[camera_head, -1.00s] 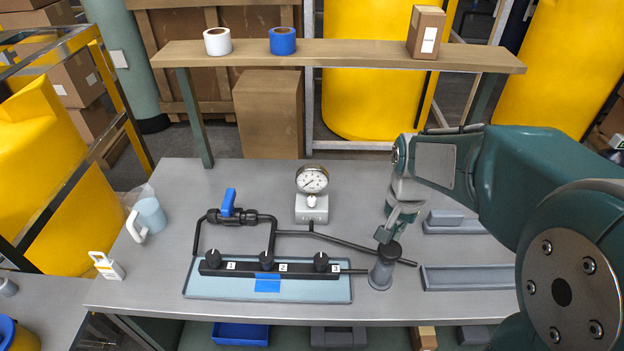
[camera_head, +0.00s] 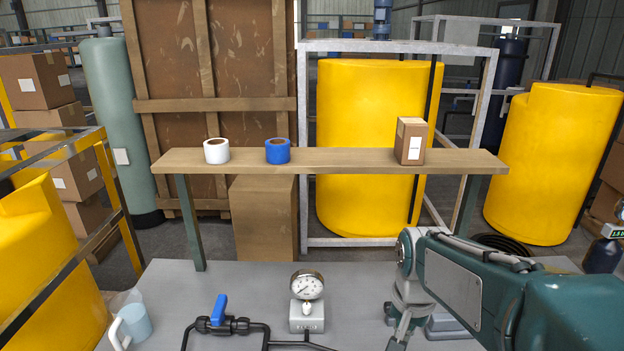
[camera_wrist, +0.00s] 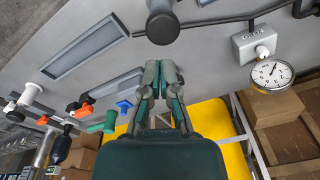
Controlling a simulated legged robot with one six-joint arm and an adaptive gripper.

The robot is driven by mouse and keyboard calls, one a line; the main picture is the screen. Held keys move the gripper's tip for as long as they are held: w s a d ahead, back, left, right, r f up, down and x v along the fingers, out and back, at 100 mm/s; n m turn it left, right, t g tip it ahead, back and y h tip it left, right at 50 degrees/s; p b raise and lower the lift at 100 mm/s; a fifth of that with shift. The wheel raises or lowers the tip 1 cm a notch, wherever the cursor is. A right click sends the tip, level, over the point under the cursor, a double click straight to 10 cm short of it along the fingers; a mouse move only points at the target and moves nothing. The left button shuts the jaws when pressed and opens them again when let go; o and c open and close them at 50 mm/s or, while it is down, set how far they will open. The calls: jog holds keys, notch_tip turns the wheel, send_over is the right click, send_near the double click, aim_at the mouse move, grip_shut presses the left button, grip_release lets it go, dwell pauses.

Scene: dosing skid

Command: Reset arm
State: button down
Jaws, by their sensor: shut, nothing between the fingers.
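My gripper (camera_wrist: 161,68) is at the middle of the wrist view, its two grey-green fingers together with nothing between them. A dark-capped grey cylinder (camera_wrist: 163,24) stands just beyond the fingertips in that view; I see a gap between them in the picture and nothing held. In the head view my arm reaches in from the lower right. Its wrist hangs down over the bench to the right of the pressure gauge (camera_head: 307,286), and the fingertips are cut off by the bottom edge. The gauge also shows in the wrist view (camera_wrist: 272,73).
A wooden shelf (camera_head: 340,161) spans behind the bench, bearing white tape (camera_head: 216,151), blue tape (camera_head: 278,151) and a carton (camera_head: 410,141). A blue-handled valve (camera_head: 219,312) and a pale mug (camera_head: 134,324) are at lower left. A grey tray (camera_wrist: 85,48) lies beside the cylinder.

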jog(key=s+r+n+t, duration=0.2)
jog(key=s, duration=0.4)
jog(key=s+r+n+t, duration=0.2)
jog(key=s+r+n, duration=0.1)
jog(key=s, duration=0.3)
jog(key=shift+s+r+t, duration=0.15)
jog(key=shift+r+t, duration=0.1)
jog(key=shift+t, duration=0.15)
dwell(1.1)
